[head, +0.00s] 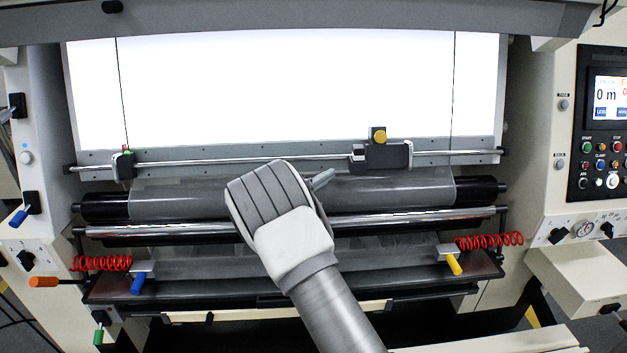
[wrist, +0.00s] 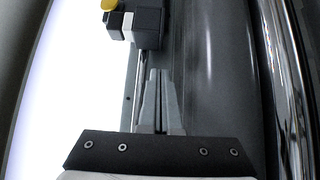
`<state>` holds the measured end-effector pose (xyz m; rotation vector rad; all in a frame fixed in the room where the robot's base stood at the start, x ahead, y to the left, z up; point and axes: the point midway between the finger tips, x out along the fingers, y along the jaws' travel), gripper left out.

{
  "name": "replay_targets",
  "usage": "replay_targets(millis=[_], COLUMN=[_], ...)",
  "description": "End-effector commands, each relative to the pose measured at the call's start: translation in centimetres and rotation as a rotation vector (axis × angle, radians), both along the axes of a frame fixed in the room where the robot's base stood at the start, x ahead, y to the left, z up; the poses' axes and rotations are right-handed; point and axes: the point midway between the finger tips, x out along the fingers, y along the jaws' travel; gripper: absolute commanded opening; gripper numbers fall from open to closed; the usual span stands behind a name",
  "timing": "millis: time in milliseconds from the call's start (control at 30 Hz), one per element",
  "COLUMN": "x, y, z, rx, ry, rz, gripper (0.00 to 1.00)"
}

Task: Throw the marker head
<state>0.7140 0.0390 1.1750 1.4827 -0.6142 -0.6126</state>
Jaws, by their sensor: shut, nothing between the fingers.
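A dark grey block with a yellow knob (head: 379,136), which looks like the marker head (head: 385,155), sits on the silver rail (head: 240,159) below the bright panel, right of centre. A smaller block with a green tip (head: 123,165) sits at the rail's left end; I cannot tell whether it is also a marker head. My gripper (head: 322,179) is left of the yellow-knobbed block and slightly lower, apart from it. In the wrist view my gripper's fingers (wrist: 159,75) are together and empty, pointing toward that block (wrist: 149,25), whose yellow knob is cut off at the top edge.
The bright backlit panel (head: 290,90) stands behind the rail. A dark roller with grey film (head: 400,187) and a chrome bar (head: 400,220) run across below it. Red coiled hoses (head: 490,241) hang at both sides. A control panel (head: 603,130) is at the right.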

Motion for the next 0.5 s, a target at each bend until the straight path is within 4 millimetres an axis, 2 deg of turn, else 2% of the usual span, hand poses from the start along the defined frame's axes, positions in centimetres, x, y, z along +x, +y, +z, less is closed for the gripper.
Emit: replay_targets(millis=[100, 200, 500], x=[-0.2, -0.2, -0.2], y=[-2.0, -2.9, -3.6], z=[0.2, 0.1, -0.1], rx=[-0.002, 0.000, 0.001], ry=[0.004, 0.003, 0.002], rz=[-0.003, -0.002, -0.001], gripper=[0.00, 0.00, 0.00])
